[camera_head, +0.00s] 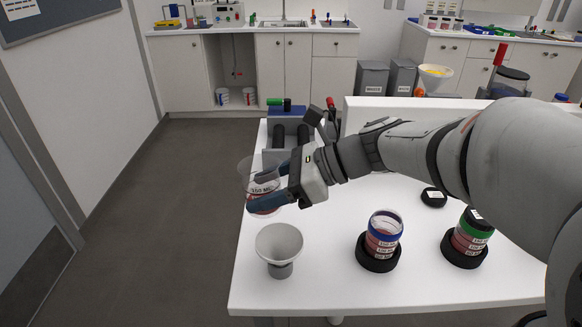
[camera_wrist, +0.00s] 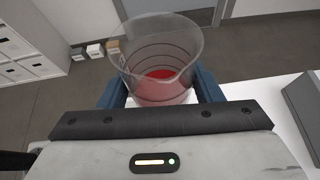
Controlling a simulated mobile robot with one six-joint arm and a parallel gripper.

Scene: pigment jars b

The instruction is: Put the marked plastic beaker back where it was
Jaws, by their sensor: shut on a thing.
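A clear plastic beaker (camera_head: 262,185) with a "150 ML" label and red contents is in my gripper (camera_head: 270,187), above the left edge of the white table. In the wrist view the beaker (camera_wrist: 160,62) stands between the two blue fingers of my gripper (camera_wrist: 163,92), with red at its bottom and dark ring lines on its wall. The gripper is shut on it. The beaker looks nearly upright. I cannot tell whether its base touches the table.
A blue-rimmed jar (camera_head: 384,232) and a green-rimmed jar (camera_head: 472,232) sit in black holders. A black lid (camera_head: 433,197) lies behind them. A grey-blue device (camera_head: 288,130) stands at the back left.

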